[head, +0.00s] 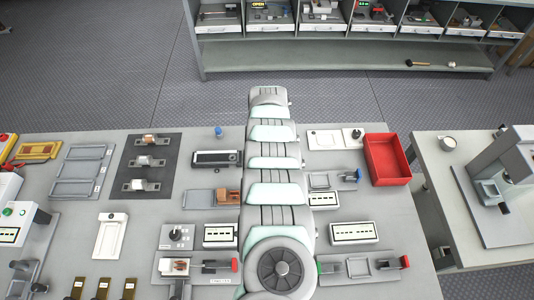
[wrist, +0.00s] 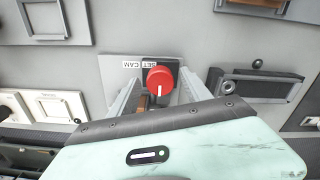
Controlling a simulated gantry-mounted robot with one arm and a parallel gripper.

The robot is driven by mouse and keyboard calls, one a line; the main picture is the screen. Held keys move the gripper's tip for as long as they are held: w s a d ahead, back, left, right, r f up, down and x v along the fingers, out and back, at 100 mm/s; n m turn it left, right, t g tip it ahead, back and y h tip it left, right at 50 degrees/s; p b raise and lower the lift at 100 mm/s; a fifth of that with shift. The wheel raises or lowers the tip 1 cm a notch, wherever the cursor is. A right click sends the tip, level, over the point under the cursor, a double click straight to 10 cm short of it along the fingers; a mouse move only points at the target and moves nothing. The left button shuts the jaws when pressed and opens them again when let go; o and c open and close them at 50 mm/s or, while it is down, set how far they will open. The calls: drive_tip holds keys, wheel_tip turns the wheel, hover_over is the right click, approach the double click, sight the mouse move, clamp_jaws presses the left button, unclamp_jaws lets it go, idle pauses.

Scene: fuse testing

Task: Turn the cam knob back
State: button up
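The cam knob (wrist: 160,80) is a round red knob with a white line that points down in the wrist view. It sits on a plate lettered "SET CAM" (wrist: 116,71). My gripper (wrist: 158,85) is open, with one pale finger on each side of the knob. Gaps seem to show between knob and fingers, but I cannot tell whether either finger touches it. A brown part (wrist: 146,102) shows below the knob, partly hidden. In the head view I cannot make out the knob, and my arm runs up the middle of the table.
In the wrist view, a dark-framed fixture (wrist: 250,84) stands close right of the knob and a pale switch-like plate (wrist: 48,105) lies left. In the head view, a red bin (head: 387,160) stands right of my arm, and several trays and fixtures crowd the grey table (head: 115,200).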

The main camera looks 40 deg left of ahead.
wheel_tip(320, 180, up, 11)
idle(0.7)
drive_tip(key=shift+f, duration=0.1)
idle(0.4)
